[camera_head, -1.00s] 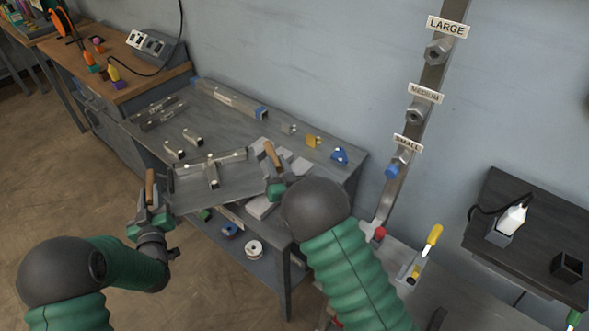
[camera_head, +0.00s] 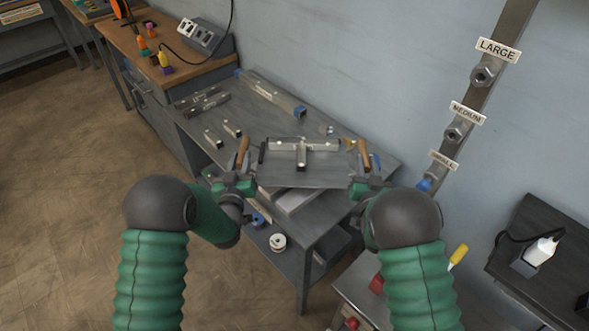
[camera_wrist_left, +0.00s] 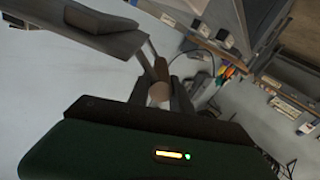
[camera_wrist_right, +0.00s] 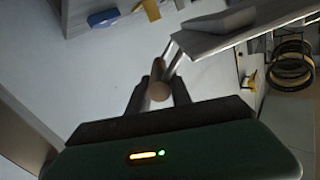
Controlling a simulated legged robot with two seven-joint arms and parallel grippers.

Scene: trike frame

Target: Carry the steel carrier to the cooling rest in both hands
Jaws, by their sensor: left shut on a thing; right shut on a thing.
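My left gripper (camera_head: 238,182) is shut on the left handle (camera_head: 243,151), and my right gripper (camera_head: 367,182) is shut on the right handle (camera_head: 364,155). The wrist views show the left handle's round end (camera_wrist_left: 159,92) and the right handle's (camera_wrist_right: 158,91) between the fingers. The carrier looks roughly level above light grey blocks (camera_head: 292,201) on the table's front. I cannot tell whether these are the cooling rest.
The grey table (camera_head: 335,203) holds short tubes (camera_head: 212,139) at left and a long blue-ended tube (camera_head: 270,95) at the back. A lower shelf holds a spool (camera_head: 278,242). A post with labelled nuts (camera_head: 484,75) and a dark side shelf (camera_head: 540,215) stand at right.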

